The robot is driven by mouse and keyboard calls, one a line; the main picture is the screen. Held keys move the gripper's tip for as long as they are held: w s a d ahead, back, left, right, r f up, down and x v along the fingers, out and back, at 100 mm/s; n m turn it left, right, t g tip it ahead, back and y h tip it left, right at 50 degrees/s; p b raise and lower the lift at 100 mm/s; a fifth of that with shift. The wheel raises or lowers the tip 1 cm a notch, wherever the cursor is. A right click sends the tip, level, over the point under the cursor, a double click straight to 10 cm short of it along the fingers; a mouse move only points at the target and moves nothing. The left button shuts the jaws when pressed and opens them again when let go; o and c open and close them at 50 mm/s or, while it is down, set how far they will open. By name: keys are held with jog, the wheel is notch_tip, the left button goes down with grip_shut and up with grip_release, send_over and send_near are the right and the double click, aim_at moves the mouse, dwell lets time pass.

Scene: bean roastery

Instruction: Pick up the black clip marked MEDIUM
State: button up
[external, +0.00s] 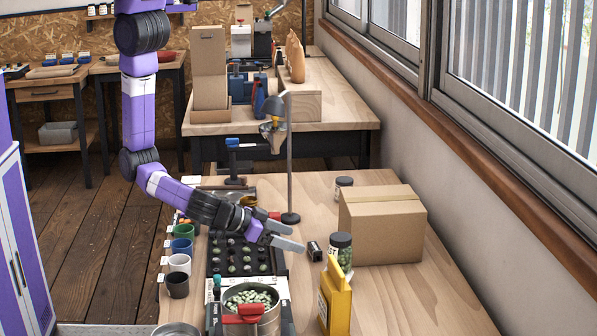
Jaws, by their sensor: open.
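A small black object with a pale mark (315,251) lies on the wooden table, just right of my fingertips. It looks like the black clip, but its lettering is too small to read. My gripper (297,239) is open and empty, with its two fingers pointing right toward this object. A gap shows between the fingertips and the object in the picture; their height above the table is hard to tell.
A jar with a dark lid (341,250) and a cardboard box (382,226) stand right of the black object. A yellow bag (336,300) stands in front. A lamp (290,160) rises behind my gripper. A pot of green beans (250,299) and a black tray (214,263) are nearby.

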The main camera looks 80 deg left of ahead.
aim_at(314, 246)
jog(key=p+x, duration=0.1)
jog(key=x, duration=0.5)
jog(key=shift+w+a+f+p, duration=0.1)
jog(key=shift+w+f+p, duration=0.05)
jog(key=shift+w+p, duration=0.2)
jog(key=shift+c, duration=0.2)
jog(key=c, duration=1.3)
jog(key=shift+c, duration=0.3)
